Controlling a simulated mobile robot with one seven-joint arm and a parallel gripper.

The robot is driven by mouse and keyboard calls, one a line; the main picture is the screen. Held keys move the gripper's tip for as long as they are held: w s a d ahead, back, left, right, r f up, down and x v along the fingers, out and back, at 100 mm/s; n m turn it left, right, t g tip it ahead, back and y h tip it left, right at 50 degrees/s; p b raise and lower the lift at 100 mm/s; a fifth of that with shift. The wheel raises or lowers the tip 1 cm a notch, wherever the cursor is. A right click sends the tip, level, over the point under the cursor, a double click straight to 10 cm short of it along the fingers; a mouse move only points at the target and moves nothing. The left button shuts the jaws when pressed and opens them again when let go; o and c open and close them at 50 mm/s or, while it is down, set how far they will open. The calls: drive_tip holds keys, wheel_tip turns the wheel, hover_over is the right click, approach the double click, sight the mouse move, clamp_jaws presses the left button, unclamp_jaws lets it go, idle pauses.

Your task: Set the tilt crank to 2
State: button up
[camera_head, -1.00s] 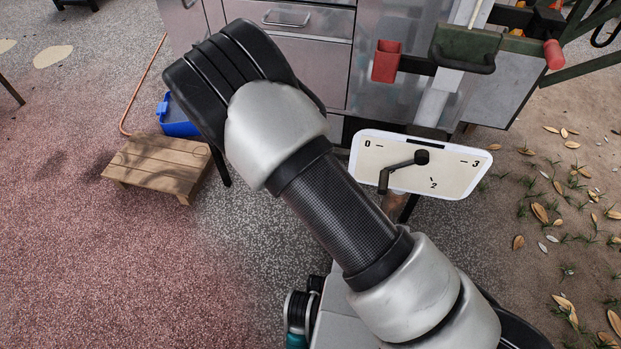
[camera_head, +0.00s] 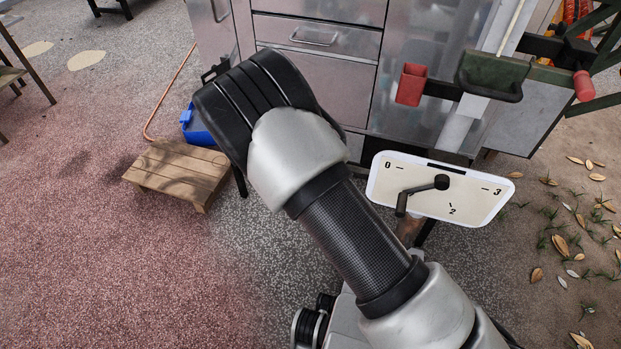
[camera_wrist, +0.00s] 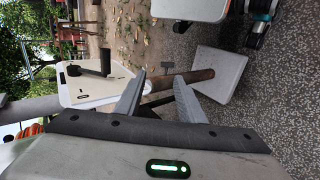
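The tilt crank (camera_head: 423,186) is a black arm on a white dial plate (camera_head: 383,187) marked 0, 2 and 3. From its round hub it points to the lower left, between the 0 and 2 marks, with its grip at the outer end. No mark shows under the grip. In the wrist view the crank (camera_wrist: 104,62) and plate (camera_wrist: 88,92) are at the left. My gripper (camera_wrist: 159,76) is open and empty, with its fingers to the right of the plate and apart from the crank. In the head view my gripper is hidden behind my arm.
A wooden step (camera_head: 180,172) and a blue bin (camera_head: 196,128) are at left. A brown post (camera_wrist: 190,80) supports the plate.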

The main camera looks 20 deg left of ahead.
drive_tip(key=p+v, duration=0.3)
drive_tip(key=v, duration=1.4)
clamp_jaws()
drive_tip(key=d+r+n+y+p, duration=0.2)
drive_tip(key=d+r+n, duration=0.1)
drive_tip(key=d+n, duration=0.6)
drive_tip(key=d+r+n+y+p, duration=0.2)
drive_tip(key=d+r+n, duration=0.1)
drive_tip(key=d+n, duration=0.6)
drive_tip(key=d+r+b+x, duration=0.1)
drive_tip(key=b+x, duration=0.2)
drive_tip(key=x, duration=1)
drive_tip(key=shift+w+d+f+b, duration=0.2)
drive_tip(key=shift+w+d+b, duration=0.15)
drive_tip(key=shift+d, duration=0.2)
